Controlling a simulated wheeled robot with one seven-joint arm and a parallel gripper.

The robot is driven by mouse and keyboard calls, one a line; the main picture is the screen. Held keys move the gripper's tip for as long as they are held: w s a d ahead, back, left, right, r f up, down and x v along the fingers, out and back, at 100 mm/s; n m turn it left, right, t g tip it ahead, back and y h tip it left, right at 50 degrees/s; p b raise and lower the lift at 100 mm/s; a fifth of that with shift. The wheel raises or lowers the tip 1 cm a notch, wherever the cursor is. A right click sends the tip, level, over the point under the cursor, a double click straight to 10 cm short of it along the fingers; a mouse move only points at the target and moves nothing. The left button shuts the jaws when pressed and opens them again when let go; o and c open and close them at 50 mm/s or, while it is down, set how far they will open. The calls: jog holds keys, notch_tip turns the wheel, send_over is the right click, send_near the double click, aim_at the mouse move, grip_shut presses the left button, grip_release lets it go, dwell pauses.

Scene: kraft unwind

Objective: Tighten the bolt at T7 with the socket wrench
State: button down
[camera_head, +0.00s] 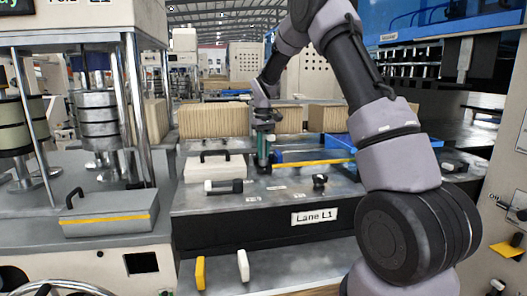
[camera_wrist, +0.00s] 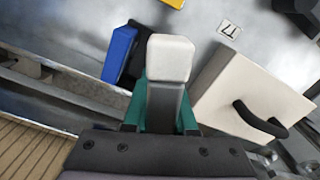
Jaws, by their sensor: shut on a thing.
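My gripper (camera_head: 264,153) points down over the grey Lane L1 table. In the wrist view, its green fingers (camera_wrist: 160,112) are shut on a grey bar with a cream end block (camera_wrist: 170,58). This looks like the socket wrench, but its working end is hidden. A small label (camera_wrist: 229,30), seemingly T7, lies on the metal to the upper right, apart from the held tool. I cannot pick out its bolt for certain. In the head view, a dark upright fitting (camera_head: 320,181) stands on the table right of my gripper, and several small labels (camera_head: 275,187) lie nearby.
A cream box with a black handle (camera_head: 214,166) stands left of my gripper; it is close to the fingers in the wrist view (camera_wrist: 250,95). A blue block (camera_wrist: 119,54) is on the other side. A black-and-white piece (camera_head: 228,186) lies in front. Cardboard stacks (camera_head: 213,120) stand behind.

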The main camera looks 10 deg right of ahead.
aim_at(263, 132)
dwell(0.3)
jog(key=shift+r, duration=2.5)
